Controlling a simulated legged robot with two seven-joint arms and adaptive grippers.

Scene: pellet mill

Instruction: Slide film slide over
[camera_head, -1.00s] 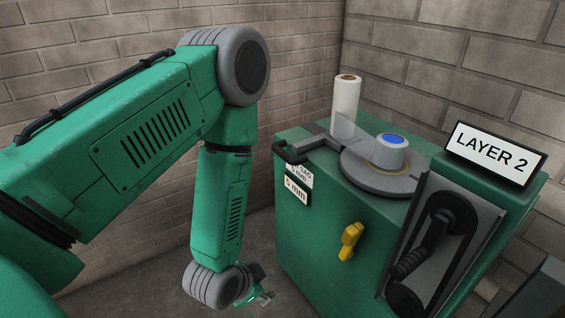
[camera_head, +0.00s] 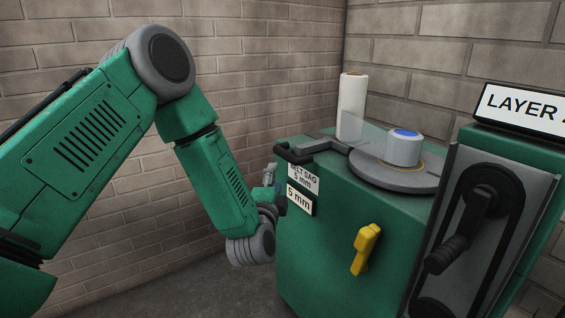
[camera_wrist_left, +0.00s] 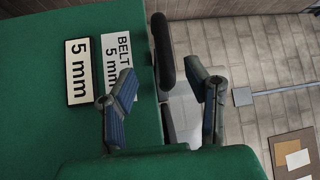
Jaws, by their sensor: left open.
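The film slide (camera_head: 325,143) is a grey arm on top of the green machine, with a black handle (camera_head: 293,154) at the machine's left edge. A white film roll (camera_head: 352,106) stands behind it, and clear film reaches toward a round grey plate (camera_head: 395,178) carrying a white, blue-topped drum (camera_head: 403,149). My left gripper (camera_head: 270,176) is beside the machine's left edge, left of and slightly below the handle. In the left wrist view my gripper (camera_wrist_left: 165,97) is open, and the handle (camera_wrist_left: 164,52) shows between and beyond its fingers. I cannot tell whether they touch. My right gripper is not in view.
Labels reading 5 mm (camera_head: 299,199) are on the machine's corner below the handle. A yellow lever (camera_head: 364,248) is on its front. A black crank (camera_head: 467,231) and a LAYER sign (camera_head: 522,108) are at right. A brick wall is close behind.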

